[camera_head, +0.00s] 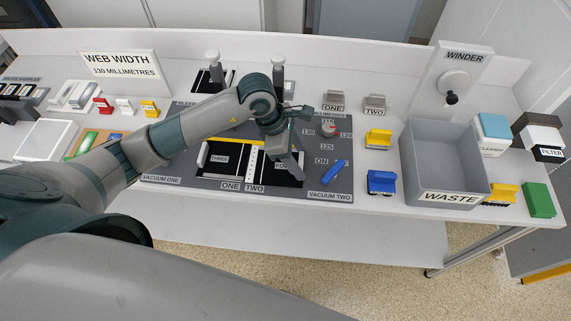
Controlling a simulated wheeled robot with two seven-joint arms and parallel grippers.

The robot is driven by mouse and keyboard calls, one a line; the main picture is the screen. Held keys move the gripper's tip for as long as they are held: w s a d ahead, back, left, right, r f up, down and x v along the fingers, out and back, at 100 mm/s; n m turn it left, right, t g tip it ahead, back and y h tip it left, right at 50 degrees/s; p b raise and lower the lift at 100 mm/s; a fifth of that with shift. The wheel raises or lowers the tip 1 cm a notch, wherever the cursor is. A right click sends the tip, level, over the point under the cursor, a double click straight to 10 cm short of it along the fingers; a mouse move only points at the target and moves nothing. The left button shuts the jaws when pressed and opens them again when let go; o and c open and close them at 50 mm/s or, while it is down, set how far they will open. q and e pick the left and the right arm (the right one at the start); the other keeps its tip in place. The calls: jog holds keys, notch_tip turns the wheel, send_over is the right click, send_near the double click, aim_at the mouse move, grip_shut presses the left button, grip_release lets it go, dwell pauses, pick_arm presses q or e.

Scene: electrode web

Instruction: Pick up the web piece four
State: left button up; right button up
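Two black web pieces lie side by side on the grey fixture board (165,168). The left one (217,172) is labelled THREE. Web piece four (270,178) is the right one, and its label is mostly hidden behind my gripper. My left gripper (291,167) points down over the right part of web piece four. Whether its fingers touch or grip the piece I cannot tell. My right gripper is not in view.
A blue lever (335,172) and a red-topped dial (328,129) are close right of the gripper. Yellow (378,139) and blue (381,182) blocks and the grey WASTE bin (445,190) stand further right. Two posts stand behind the board.

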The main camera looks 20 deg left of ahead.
pick_arm(q)
jog(key=shift+r, duration=0.15)
jog(key=shift+c, duration=0.2)
jog(key=shift+r+b, duration=0.45)
jog(key=r+b, duration=0.1)
jog(key=r, duration=0.2)
jog(key=shift+s+d+b, duration=0.1)
jog(key=shift+s+b, duration=0.2)
jog(key=shift+b, duration=0.05)
jog(key=s+d+r+p, duration=0.2)
jog(key=s+r, duration=0.5)
jog(key=s, duration=0.3)
jog(key=shift+s+d+p, duration=0.35)
